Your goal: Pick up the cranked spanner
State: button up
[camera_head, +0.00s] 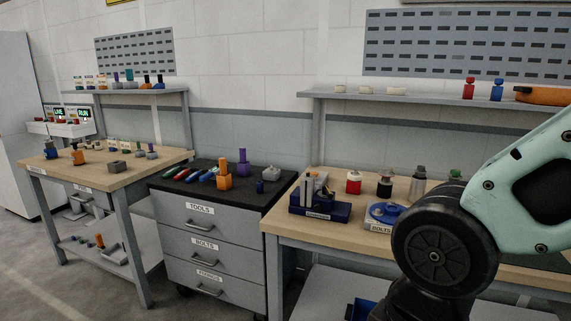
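I cannot make out a cranked spanner for certain at this size. A row of small red, green and blue hand tools (192,175) lies on the black top of the tool cabinet (200,212). A grey angled piece (117,256) lies on the lower shelf of the left bench, too small to identify. My gripper is outside the view. My arm's pale green and black links fill the right side and hide part of the right bench.
The right bench (285,222) holds a blue vice-like block (320,212), a bolts box (379,226), a red-bodied container (354,184) and several others. The left bench (60,168) carries small parts. Wall shelves run above. Grey floor (60,290) is clear at the front left.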

aim_at(172, 171)
jog(key=i+j+z, duration=0.2)
jog(key=i+j, duration=0.3)
jog(key=i+j+z, duration=0.15)
jog(key=i+j, duration=0.3)
jog(key=j, duration=0.2)
